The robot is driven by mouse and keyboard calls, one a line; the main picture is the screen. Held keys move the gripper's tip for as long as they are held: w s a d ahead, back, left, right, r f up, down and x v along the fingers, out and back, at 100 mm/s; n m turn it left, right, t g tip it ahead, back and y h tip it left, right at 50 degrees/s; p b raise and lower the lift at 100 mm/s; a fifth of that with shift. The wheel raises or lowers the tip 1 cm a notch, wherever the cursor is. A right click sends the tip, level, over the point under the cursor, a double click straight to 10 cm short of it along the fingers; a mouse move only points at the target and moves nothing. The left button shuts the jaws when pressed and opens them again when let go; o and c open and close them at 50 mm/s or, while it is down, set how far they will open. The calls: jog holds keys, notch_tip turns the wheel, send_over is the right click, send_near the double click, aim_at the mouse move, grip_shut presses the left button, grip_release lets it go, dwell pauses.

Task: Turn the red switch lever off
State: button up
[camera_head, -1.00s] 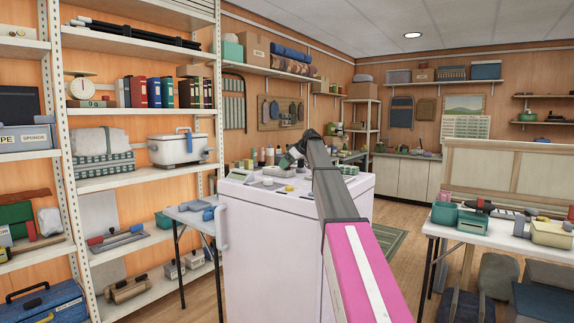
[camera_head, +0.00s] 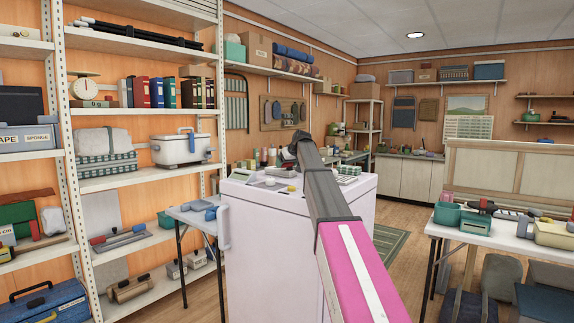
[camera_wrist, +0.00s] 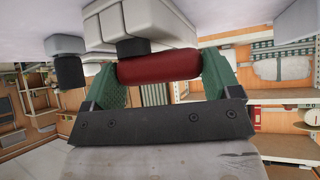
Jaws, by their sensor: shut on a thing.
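In the wrist view, my gripper (camera_wrist: 159,60) has its two green fingers on either side of a red rounded bar, the red switch lever (camera_wrist: 158,70). It is shut on it, with the bar spanning from finger to finger. In the head view my arm's far end is over the white cabinet (camera_head: 268,235); the fingers and the lever are hidden there.
Small items stand on the cabinet's top, including a panel (camera_head: 242,174) at its left. A tall shelf rack (camera_head: 72,210) stands at the left. A table (camera_head: 470,239) with boxes and tools is at the right. Open floor shows behind the cabinet.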

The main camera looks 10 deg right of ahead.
dwell(0.5)
jog(key=o, duration=0.8)
jog(key=v, duration=1)
jog(key=shift+s+r, duration=0.25)
jog(key=shift+s, duration=0.1)
jog(key=shift+d, duration=0.1)
